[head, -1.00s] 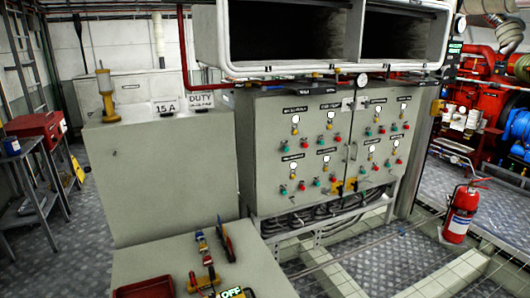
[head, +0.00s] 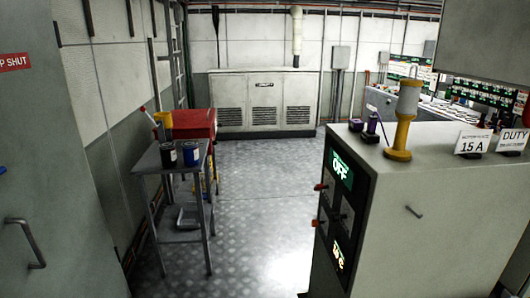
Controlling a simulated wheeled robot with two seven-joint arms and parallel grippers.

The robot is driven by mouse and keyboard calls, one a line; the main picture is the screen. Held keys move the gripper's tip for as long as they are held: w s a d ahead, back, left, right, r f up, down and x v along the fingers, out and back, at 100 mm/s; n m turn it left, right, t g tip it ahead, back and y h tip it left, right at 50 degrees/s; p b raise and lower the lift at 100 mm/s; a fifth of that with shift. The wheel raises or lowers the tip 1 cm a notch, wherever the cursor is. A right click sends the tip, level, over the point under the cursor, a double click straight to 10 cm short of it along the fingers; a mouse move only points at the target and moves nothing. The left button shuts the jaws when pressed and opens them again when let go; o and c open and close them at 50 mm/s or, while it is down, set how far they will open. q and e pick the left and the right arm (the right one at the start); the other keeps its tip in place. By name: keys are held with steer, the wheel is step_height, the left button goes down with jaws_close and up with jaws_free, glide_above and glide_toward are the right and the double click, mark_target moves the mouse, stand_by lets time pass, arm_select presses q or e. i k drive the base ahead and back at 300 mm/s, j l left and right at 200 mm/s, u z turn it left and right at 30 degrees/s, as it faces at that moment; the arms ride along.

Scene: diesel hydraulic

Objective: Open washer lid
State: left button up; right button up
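No thing in view is plainly labelled as a washer. A red box (head: 199,124) stands left of centre in the head view, behind a grey metal table; its top looks closed, but the detail is too small to be sure it is a washer. The table hides part of its lower side. Neither of my grippers is in view.
A vented unit (head: 262,103) stands at the back wall. The floor (head: 262,205) between is clear.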

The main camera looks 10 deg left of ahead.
mark_target(190, 119)
steer(key=i+j+u, duration=0.25)
steer(key=i, duration=0.5)
steer(key=i+j+u, duration=0.25)
steer(key=i, duration=0.55)
steer(key=i+j+u, duration=0.2)
steer(key=i, duration=0.6)
steer(key=i+l+u, duration=0.3)
steer(key=i+l, duration=0.6)
